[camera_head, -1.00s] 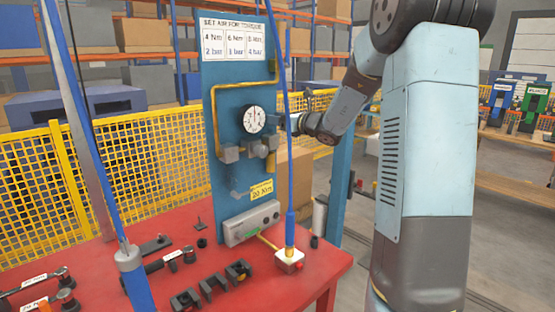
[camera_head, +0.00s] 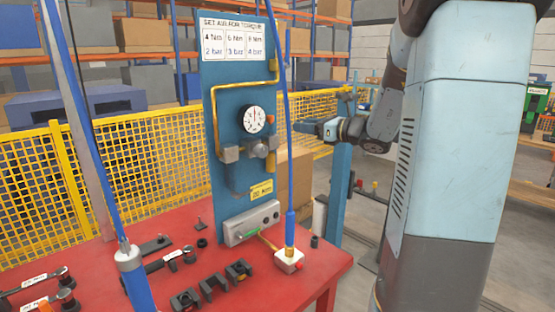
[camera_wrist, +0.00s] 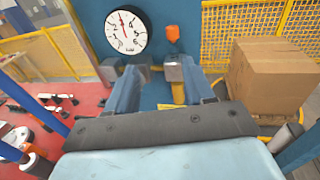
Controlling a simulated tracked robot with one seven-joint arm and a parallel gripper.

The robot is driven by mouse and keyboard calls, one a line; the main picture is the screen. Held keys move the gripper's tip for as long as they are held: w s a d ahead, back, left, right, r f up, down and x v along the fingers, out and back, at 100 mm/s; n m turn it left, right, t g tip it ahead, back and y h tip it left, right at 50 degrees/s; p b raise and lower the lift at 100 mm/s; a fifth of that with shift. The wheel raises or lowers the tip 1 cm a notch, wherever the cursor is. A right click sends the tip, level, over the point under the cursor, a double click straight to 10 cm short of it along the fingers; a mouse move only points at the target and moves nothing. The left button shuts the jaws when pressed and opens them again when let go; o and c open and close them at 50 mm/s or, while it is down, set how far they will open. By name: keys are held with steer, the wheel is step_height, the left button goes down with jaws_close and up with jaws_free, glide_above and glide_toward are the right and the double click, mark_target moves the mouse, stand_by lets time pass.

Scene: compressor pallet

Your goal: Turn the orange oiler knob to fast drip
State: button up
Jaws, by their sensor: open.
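The orange oiler knob (camera_wrist: 173,33) stands up on the blue panel, just right of the round pressure gauge (camera_wrist: 125,32) in the wrist view. A small orange spot beside the gauge in the head view looks like it (camera_head: 271,118). My gripper (camera_wrist: 157,74) is open and empty. Its two fingers point at the panel, with the knob above the gap between the fingertips. A yellowish oiler bowl (camera_wrist: 178,93) shows below the knob, between the fingers. In the head view my gripper (camera_head: 302,127) is right of the panel, apart from it.
A red table (camera_head: 190,280) carries tools, black blocks and a white box (camera_head: 289,261) with a blue hose rising past the panel's right side. A cardboard carton (camera_wrist: 262,75) stands right of the panel. Yellow mesh fencing (camera_head: 90,180) runs behind.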

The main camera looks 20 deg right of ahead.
steer(key=s+a+f+n+g+h, duration=0.1)
steer(key=s+a+f+n+g, duration=0.2)
steer(key=s+a+n+g, duration=0.5)
steer(key=shift+s+a+f+n+h, duration=0.15)
steer(key=shift+s+a+n+h, duration=0.15)
steer(key=shift+s+a+n, duration=3)
steer(key=shift+s+d+m, duration=0.3)
steer(key=shift+s+m, duration=0.15)
steer(key=shift+m, duration=0.25)
steer(key=shift+c, duration=0.3)
